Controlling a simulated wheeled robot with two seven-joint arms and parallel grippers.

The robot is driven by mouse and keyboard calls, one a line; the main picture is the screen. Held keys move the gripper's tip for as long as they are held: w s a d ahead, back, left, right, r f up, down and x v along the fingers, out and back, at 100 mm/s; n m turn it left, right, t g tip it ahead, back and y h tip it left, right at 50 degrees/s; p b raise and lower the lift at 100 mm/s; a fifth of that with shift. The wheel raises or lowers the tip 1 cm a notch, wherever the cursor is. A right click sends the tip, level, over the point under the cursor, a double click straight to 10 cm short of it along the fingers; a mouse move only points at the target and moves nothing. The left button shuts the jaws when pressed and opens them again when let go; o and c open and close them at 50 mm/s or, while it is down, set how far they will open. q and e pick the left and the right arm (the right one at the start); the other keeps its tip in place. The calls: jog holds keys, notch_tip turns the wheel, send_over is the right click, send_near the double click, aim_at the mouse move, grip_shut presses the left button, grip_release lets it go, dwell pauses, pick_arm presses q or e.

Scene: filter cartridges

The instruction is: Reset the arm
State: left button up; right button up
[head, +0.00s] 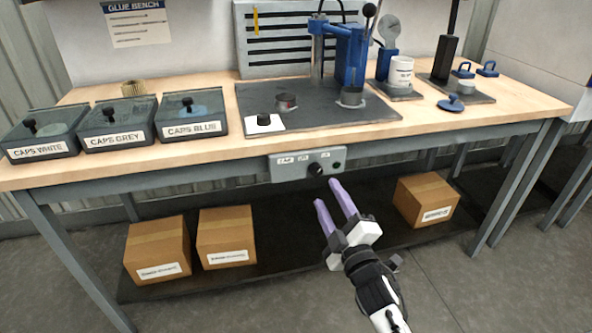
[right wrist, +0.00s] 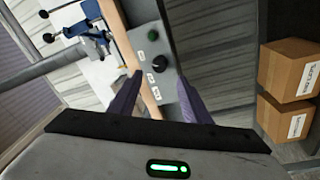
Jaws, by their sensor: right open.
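My right gripper (head: 332,205) is in front of the workbench, below the tabletop edge and near the control box (head: 307,165). Its two purple fingers are apart with nothing between them. In the right wrist view the open fingers (right wrist: 158,100) point toward the control box (right wrist: 166,75), which has a black knob and a green button. My left gripper does not show in either view.
The wooden bench top (head: 210,155) holds three lidded cap boxes, marked white (head: 40,135), grey (head: 115,125) and blue (head: 190,115). A blue press (head: 350,55) stands on a dark mat (head: 320,118). Cartons (head: 157,250) sit on the lower shelf (head: 285,262). The floor in front is clear.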

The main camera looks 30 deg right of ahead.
pick_arm(q)
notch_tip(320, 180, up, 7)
jog(key=p, duration=0.9)
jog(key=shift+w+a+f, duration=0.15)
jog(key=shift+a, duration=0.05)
pick_arm(e)
jog(key=s+a+f+m+g+y, duration=0.2)
jog(key=s+a+f+m+g, duration=0.1)
jog(key=s, duration=0.5)
jog(key=s+a+f+m+g+y, duration=0.2)
jog(key=s+a+f+g, duration=0.2)
jog(key=s+a+f, duration=0.2)
jog(key=s+a+f+m+g+y, duration=0.2)
jog(key=s+a+f, duration=0.3)
jog(key=s, duration=0.6)
jog(key=shift+s+a+f+m+g, duration=0.2)
jog(key=shift+s+a+m+g, duration=0.2)
jog(key=shift+a+m+g, duration=0.6)
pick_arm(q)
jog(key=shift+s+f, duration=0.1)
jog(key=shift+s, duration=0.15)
pick_arm(e)
jog(key=shift+a+t, duration=0.25)
jog(key=shift+t, duration=0.05)
